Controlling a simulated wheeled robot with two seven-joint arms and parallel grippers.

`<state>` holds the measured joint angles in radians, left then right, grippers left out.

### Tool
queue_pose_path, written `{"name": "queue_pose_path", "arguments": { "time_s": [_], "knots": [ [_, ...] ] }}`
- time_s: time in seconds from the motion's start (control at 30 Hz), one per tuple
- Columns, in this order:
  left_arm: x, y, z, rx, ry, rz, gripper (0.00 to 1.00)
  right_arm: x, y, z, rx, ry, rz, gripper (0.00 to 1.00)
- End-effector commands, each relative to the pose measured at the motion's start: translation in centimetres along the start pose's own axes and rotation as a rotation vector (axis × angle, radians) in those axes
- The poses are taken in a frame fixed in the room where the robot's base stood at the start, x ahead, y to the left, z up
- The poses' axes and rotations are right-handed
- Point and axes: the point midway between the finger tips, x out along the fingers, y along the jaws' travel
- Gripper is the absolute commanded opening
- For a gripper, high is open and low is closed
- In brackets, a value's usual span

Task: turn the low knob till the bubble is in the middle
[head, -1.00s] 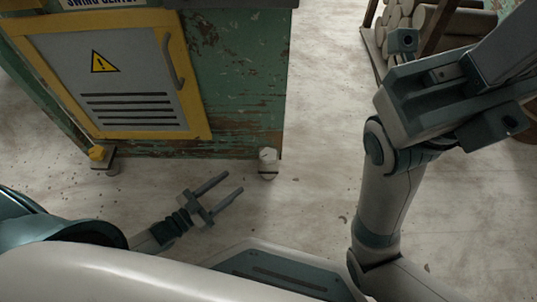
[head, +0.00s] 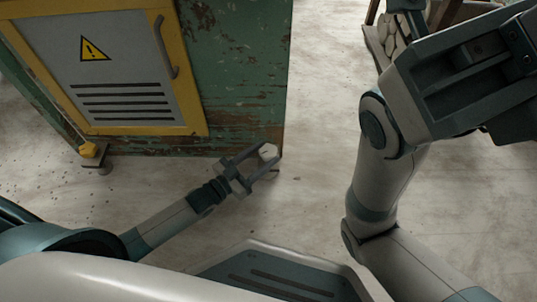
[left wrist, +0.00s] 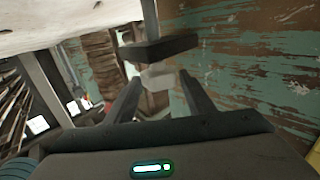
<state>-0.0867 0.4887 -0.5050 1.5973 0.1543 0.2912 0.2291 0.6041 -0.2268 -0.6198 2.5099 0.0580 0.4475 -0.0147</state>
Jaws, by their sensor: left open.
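The low knob (head: 268,152) is a pale faceted piece under the near right corner of the green cabinet. My left gripper (head: 262,160) is open, with its two fingers reaching to either side of the knob. In the left wrist view the pale knob (left wrist: 157,79) shows between and just beyond the open fingers; I cannot tell whether they touch it. A dark block (left wrist: 158,48) is beside it there. My right gripper (head: 470,75) is partly seen, large and close at upper right; its jaw state is unclear. No bubble or level is visible.
The green cabinet (head: 235,70) with peeling paint has a grey, yellow-framed door (head: 110,60) and a handle (head: 165,47). The middle floor is clear.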

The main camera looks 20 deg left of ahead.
Motion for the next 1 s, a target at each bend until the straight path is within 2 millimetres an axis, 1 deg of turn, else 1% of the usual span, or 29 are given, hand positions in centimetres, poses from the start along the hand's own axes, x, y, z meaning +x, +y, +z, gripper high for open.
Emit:
{"name": "queue_pose_path", "arguments": {
  "time_s": [0.03, 0.2, 0.33, 0.57, 0.6, 0.67, 0.7, 0.73, 1.0],
  "knots": [
    [0.7, 0.0, 0.2, 0.000, 0.002, 0.000, 0.49, -0.4, -0.1, -0.2, 0.000, 0.000, -0.003, 0.00],
    [2.0, 0.0, 0.1, 0.001, 0.000, 0.000, 0.49, -0.5, 0.1, -0.1, -0.006, -0.006, -0.003, 0.00],
    [2.3, 0.0, 0.1, 0.000, -0.001, 0.000, 0.49, -0.3, 0.2, -0.2, -0.008, 0.000, -0.004, 0.00],
    [2.4, 0.0, 0.0, 0.000, -0.001, 0.000, 0.49, -0.1, 0.1, -0.2, -0.006, 0.006, -0.008, 0.00],
    [2.4, 0.0, 0.0, 0.000, -0.001, 0.000, 0.47, -0.1, 0.1, -0.2, -0.005, 0.006, -0.008, 0.00],
    [2.3, 0.0, 0.0, 0.000, -0.001, 0.000, 0.32, -0.1, 0.1, -0.2, -0.004, 0.005, -0.008, 0.00],
    [2.3, 0.0, 0.0, 0.000, -0.001, 0.000, 0.23, -0.1, 0.1, -0.2, -0.004, 0.004, -0.008, 0.00],
    [2.3, 0.0, 0.0, 0.000, -0.001, 0.000, 0.18, -0.2, 0.0, -0.2, -0.004, 0.004, -0.007, 0.00],
    [2.3, 0.0, 0.0, 0.002, -0.001, 0.010, 0.19, -0.5, 0.1, -0.1, -0.005, -0.008, -0.006, 0.00]
  ]
}}
